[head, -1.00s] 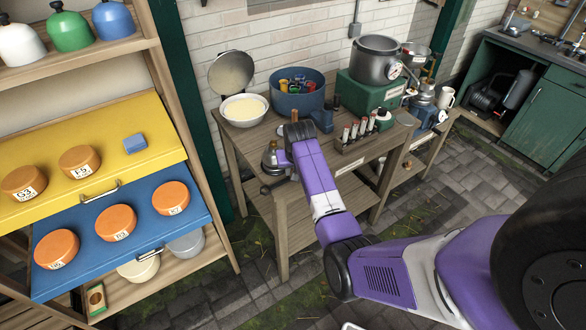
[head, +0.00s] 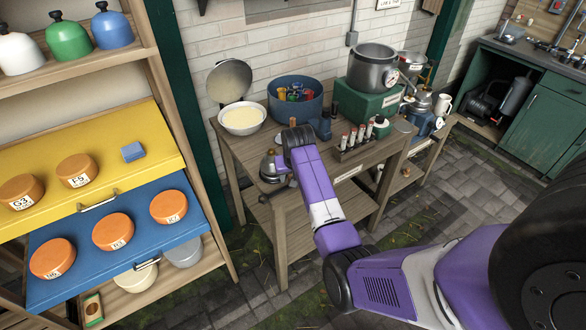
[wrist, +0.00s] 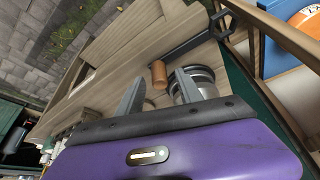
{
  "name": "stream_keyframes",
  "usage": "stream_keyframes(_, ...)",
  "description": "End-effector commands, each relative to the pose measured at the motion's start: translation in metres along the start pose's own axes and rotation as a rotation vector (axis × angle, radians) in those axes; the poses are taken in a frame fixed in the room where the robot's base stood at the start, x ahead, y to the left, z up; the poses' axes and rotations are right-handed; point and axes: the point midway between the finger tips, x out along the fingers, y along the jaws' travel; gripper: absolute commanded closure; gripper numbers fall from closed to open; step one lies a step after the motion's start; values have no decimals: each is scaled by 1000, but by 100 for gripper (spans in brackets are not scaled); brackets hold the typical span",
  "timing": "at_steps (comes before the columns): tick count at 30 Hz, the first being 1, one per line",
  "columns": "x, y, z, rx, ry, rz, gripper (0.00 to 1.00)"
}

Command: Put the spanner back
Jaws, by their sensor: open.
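My gripper (wrist: 160,75) is open, with two grey fingers apart in the wrist view. A short brown wooden cylinder (wrist: 159,74) shows at the fingertips, beside the end of a dark bar (wrist: 195,42). Whether they touch the fingers I cannot tell. A round metal body (wrist: 197,83) is partly hidden behind the right finger. In the head view, my wrist is over the wooden bench (head: 238,150), beside a small metal device (head: 268,166) with a brass top, and hides my fingers.
The bench also holds a white bowl (head: 243,119), a blue tub (head: 296,108), a rack of vials (head: 352,150) and a pot (head: 371,70) on a green box (head: 365,99). A shelf with yellow (head: 45,190) and blue (head: 75,282) trays stands left. Paved floor (head: 425,230) is open at right.

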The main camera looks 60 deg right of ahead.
Motion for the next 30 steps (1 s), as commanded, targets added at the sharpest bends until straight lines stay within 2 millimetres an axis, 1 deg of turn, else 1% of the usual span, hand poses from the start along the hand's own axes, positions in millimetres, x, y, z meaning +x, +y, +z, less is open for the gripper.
stream_keyframes(12,-78,0,0,-1,5,-1,57)
stream_keyframes(15,-92,0,0,-1,3,-1,57)
stream_keyframes(18,-102,0,0,-1,2,-1,57)
stream_keyframes(23,-107,0,0,-1,1,-1,57)
stream_keyframes(26,-104,-2,5,-12,8,0,57)
stream_keyframes(29,-92,-7,22,-49,38,1,57)
stream_keyframes(30,-86,-10,32,-72,59,0,57)
